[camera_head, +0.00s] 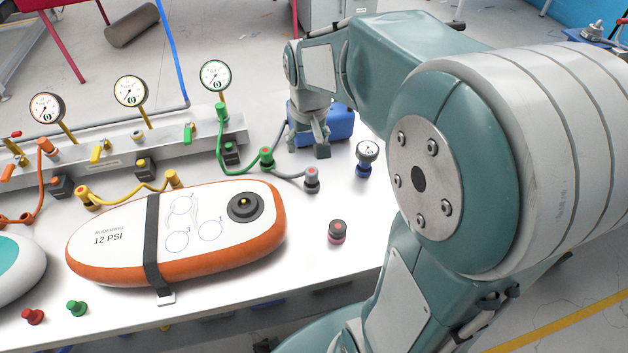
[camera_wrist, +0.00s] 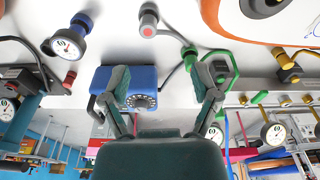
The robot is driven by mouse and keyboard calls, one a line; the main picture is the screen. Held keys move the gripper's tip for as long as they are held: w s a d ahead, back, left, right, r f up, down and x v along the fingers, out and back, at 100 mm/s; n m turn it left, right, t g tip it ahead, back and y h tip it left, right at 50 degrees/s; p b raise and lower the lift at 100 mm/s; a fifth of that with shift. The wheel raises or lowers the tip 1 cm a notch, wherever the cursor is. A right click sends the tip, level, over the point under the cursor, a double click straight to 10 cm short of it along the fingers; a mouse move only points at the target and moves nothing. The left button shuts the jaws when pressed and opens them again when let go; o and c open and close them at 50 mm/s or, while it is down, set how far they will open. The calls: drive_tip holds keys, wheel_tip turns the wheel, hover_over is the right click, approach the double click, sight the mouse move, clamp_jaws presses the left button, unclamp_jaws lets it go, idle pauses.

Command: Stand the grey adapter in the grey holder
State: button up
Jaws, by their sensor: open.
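The grey adapter (camera_head: 311,179) stands on the white table with a reddish button on top and a grey hose running from it. It also shows in the wrist view (camera_wrist: 148,24) at the top, beyond my fingertips. My gripper (camera_head: 321,152) is open and empty, just behind the adapter and apart from it, in front of a blue box. In the wrist view my gripper (camera_wrist: 162,80) has its fingers spread wide, the left one overlapping the blue box. I cannot pick out the grey holder; my arm or the blue box may hide it.
The blue box (camera_head: 340,123) stands behind my gripper. A green adapter (camera_head: 266,156) is left of the grey one, and a blue-based gauge (camera_head: 366,155) is right. The orange-white board (camera_head: 130,255) fills the table's front left. A small pink-based piece (camera_head: 337,232) stands near the edge.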

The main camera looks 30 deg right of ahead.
drive_tip(key=s+a+r+t, duration=0.2)
drive_tip(key=s+a+r, duration=0.1)
drive_tip(key=s, duration=0.5)
drive_tip(key=s+a+r+n+t, duration=0.1)
drive_tip(key=s+a+r+t, duration=0.1)
drive_tip(key=s, duration=0.5)
drive_tip(key=shift+s+a+r+n, duration=0.35)
drive_tip(key=shift+a+r, duration=0.25)
drive_tip(key=shift+r, duration=0.15)
